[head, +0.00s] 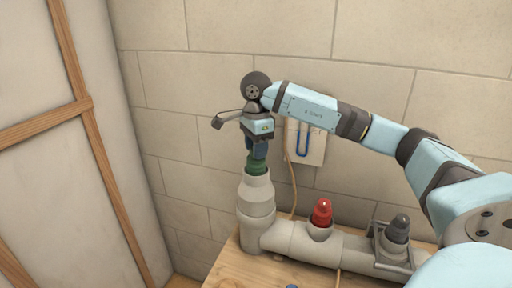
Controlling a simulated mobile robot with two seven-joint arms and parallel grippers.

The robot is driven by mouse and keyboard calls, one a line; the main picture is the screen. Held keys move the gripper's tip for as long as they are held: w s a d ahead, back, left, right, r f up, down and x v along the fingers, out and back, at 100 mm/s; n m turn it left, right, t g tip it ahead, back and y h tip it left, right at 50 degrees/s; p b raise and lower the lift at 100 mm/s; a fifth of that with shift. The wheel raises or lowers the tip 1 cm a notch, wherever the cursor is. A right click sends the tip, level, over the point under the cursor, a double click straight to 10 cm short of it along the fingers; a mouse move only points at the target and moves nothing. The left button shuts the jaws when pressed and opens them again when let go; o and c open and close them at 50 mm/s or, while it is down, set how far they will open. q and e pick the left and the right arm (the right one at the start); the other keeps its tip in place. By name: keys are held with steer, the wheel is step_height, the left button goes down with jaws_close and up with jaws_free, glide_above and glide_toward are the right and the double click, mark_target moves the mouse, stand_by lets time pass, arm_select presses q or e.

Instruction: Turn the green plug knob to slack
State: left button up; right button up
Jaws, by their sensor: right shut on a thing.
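A green plug (258,169) sits in the top of the upright grey pipe (256,196) near the middle of the head view. Its upper part, with the knob, is hidden by my right gripper (257,152). The right gripper points straight down from above, shut on the green plug's knob. Its arm comes in from the right. My left gripper is not in the picture.
The grey pipe runs right along a wooden bench (226,269). A red plug (322,213) and a dark grey plug (398,229) stand in its other openings. Behind is a block wall with a pale board (318,154) holding a blue U-shaped piece. A wood-framed panel (60,200) stands left.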

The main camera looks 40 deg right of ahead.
steer(key=o, duration=0.9)
steer(key=shift+o, duration=0.2)
steer(key=shift+r, duration=0.1)
step_height(320, 180, up, 14)
steer(key=p, duration=0.1)
steer(key=shift+p, duration=0.4)
steer(key=shift+f, duration=0.2)
